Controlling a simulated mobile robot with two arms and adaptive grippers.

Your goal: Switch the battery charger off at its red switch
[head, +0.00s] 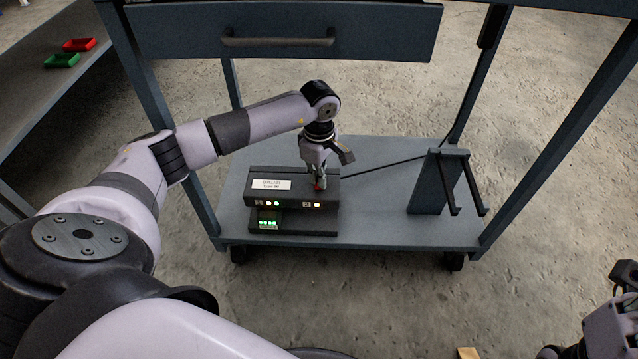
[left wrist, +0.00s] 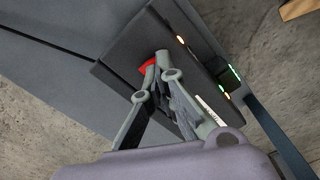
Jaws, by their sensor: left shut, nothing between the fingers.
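The battery charger (head: 262,201) is a dark box with a white label on the lower shelf of the cart. Its front shows small green and amber lights. The red switch (left wrist: 149,66) is on its top face, partly hidden by my left fingertips; a bit of red also shows in the head view (head: 321,186). My left gripper (head: 319,187) is shut and empty, pointing down with its fingertips at the switch. In the left wrist view the fingertips (left wrist: 162,62) overlap the switch's edge; I cannot tell whether they touch it. My right gripper (head: 625,285) is at the right edge, its fingers unclear.
The cart's lower shelf (head: 385,225) has a dark bracket (head: 428,185) on its right and a black cable running to the charger. A drawer (head: 285,40) hangs above. Red (head: 79,45) and green (head: 62,61) trays sit on a bench at far left.

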